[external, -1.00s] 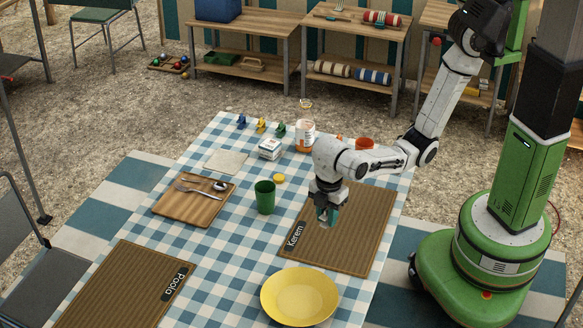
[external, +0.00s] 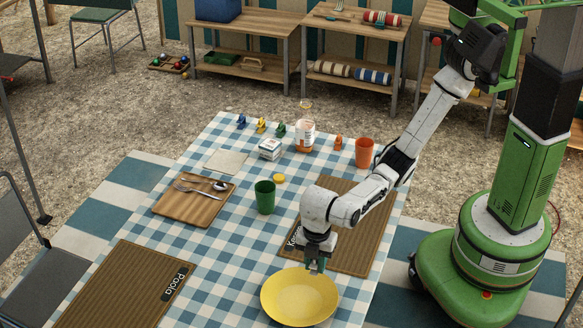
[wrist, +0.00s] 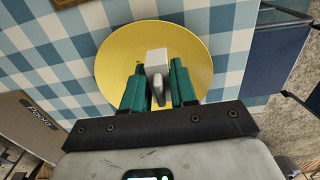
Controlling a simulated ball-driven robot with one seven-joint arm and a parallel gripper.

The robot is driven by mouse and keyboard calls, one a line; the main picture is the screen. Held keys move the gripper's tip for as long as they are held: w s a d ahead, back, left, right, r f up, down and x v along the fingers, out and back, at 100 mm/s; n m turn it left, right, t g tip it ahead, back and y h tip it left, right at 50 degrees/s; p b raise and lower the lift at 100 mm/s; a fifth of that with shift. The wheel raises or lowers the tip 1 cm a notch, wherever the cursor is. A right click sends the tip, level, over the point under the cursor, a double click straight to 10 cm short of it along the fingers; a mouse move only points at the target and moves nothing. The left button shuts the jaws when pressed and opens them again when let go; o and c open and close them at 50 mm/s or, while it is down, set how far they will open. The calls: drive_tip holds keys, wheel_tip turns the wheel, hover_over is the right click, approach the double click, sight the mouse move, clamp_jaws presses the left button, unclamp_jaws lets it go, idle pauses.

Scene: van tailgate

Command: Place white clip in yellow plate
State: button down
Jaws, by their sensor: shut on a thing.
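The yellow plate (external: 300,297) lies on the checked cloth at the near end of the table, and it fills the middle of the wrist view (wrist: 115,62). My gripper (external: 315,266) is over the plate's far rim in the external view. In the wrist view its teal fingers (wrist: 158,88) are shut on the white clip (wrist: 156,58), a pale block with a grey lower part. The clip shows against the plate's inside and appears held above it. The exact height cannot be told. In the external view my gripper mostly hides the clip.
A green cup (external: 265,197), an orange cup (external: 364,152), a bottle (external: 305,136) and a cutlery board (external: 195,200) stand farther back. Small coloured clips (external: 261,126) stand at the far end.

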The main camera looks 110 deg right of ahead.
sight(303, 293)
drive_tip(key=w+f, duration=0.1)
drive_tip(key=f, duration=0.1)
drive_tip(key=w+f, duration=0.2)
drive_tip(key=shift+w+a+b, duration=0.2)
drive_tip(key=shift+b, duration=0.1)
drive_tip(key=shift+w+f, duration=0.1)
drive_tip(key=shift+f, duration=1.55)
drive_tip(key=shift+f, duration=0.15)
drive_tip(key=c, duration=0.9)
unclamp_jaws()
wheel_tip(303, 293, up, 12)
drive_tip(key=shift+r, duration=0.2)
